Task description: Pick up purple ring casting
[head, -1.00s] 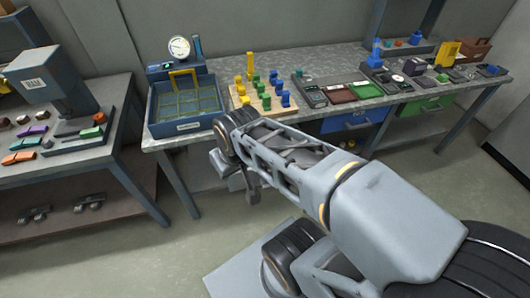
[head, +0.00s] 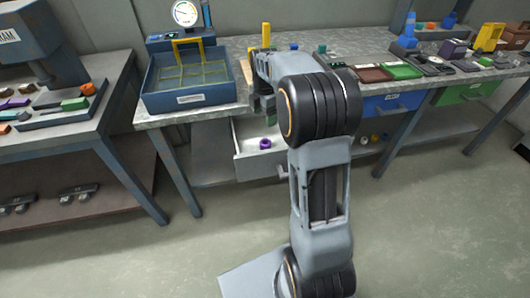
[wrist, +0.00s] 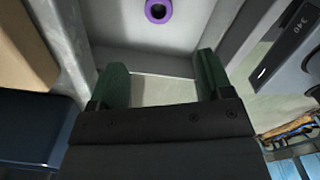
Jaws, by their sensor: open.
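The purple ring casting (head: 265,143) lies inside an open pale drawer (head: 262,166) under the bench, in the head view. In the wrist view the purple ring (wrist: 158,11) is at the top edge, partly cut off, its hole facing the camera, on the drawer's light floor. My gripper (wrist: 162,74) is open and empty, its two green fingers apart. The ring is beyond the fingertips, between their lines, and not touched.
A blue tray (head: 190,99) with a gauge (head: 186,14) behind it stands on the bench above the drawer. Closed blue (head: 390,106) and green (head: 468,92) drawers are to the right. Drawer walls flank my fingers in the wrist view. Loose parts lie on the lower shelf at right.

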